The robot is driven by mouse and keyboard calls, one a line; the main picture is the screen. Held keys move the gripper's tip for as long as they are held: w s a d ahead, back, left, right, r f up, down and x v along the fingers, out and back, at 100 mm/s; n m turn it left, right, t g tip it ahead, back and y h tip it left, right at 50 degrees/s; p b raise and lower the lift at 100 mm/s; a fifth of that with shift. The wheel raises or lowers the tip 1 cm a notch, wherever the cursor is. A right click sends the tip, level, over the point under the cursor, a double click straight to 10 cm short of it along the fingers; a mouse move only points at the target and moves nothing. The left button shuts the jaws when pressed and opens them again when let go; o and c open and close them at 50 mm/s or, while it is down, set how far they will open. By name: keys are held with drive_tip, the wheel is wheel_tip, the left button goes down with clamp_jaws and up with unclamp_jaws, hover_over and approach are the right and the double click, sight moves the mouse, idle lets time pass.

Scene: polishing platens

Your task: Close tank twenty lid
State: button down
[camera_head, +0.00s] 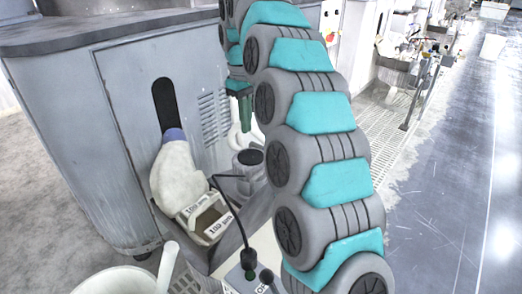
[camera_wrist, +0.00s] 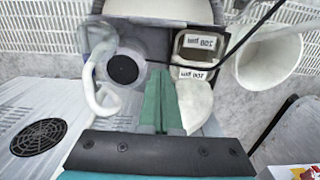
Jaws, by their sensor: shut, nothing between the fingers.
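No tank marked twenty and no lid can be told for sure in either view. My gripper (camera_head: 246,112) hangs fingers down in front of the grey cabinet. In the wrist view its green fingers (camera_wrist: 160,100) are pressed together with nothing between them. A small grey pot (camera_head: 249,170) with a dark round top stands below my gripper; what looks like the same dark disc (camera_wrist: 122,69) shows left of the fingers in the wrist view. A pale curved hose or handle (camera_wrist: 97,85) is beside it. I cannot tell whether any of these belongs to the tank.
The grey cabinet (camera_head: 115,110) has a dark slot. A white cloth-like bundle (camera_head: 178,178) leans there above a labelled open box (camera_head: 206,218). A black cable (camera_head: 232,207) rises nearby. A white bucket (camera_head: 115,282) stands at the lower left. The floor (camera_head: 440,200) at right is clear.

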wheel_tip(320, 180, down, 11)
drive_tip(key=s+d, duration=0.2)
drive_tip(key=shift+d, duration=0.4)
idle(0.4)
idle(0.4)
